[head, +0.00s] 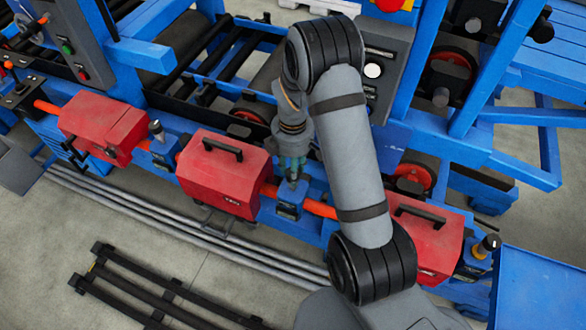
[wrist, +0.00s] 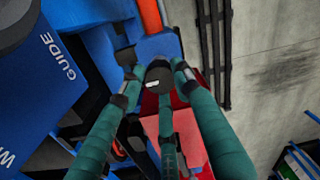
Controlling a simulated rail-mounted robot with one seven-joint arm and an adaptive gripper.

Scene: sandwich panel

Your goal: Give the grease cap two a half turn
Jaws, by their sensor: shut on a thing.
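My gripper (head: 291,166) points down at the middle blue bearing block (head: 290,201), between the middle and right red covers. In the wrist view its teal fingers (wrist: 156,82) close around a dark round cap with a small white mark, grease cap two (wrist: 157,71). The fingers are shut on this cap, which sits over the blue block. In the head view the fingers mostly hide the cap. Similar dark caps stand on the left block (head: 156,129) and on the right block (head: 490,242).
Red covers with black handles stand left (head: 103,121), middle (head: 222,176) and right (head: 428,238) along an orange shaft (head: 321,209). Blue frame beams and rollers rise behind. Grey rails (head: 150,221) run along the front, with open floor and a dark rack (head: 150,292) beyond.

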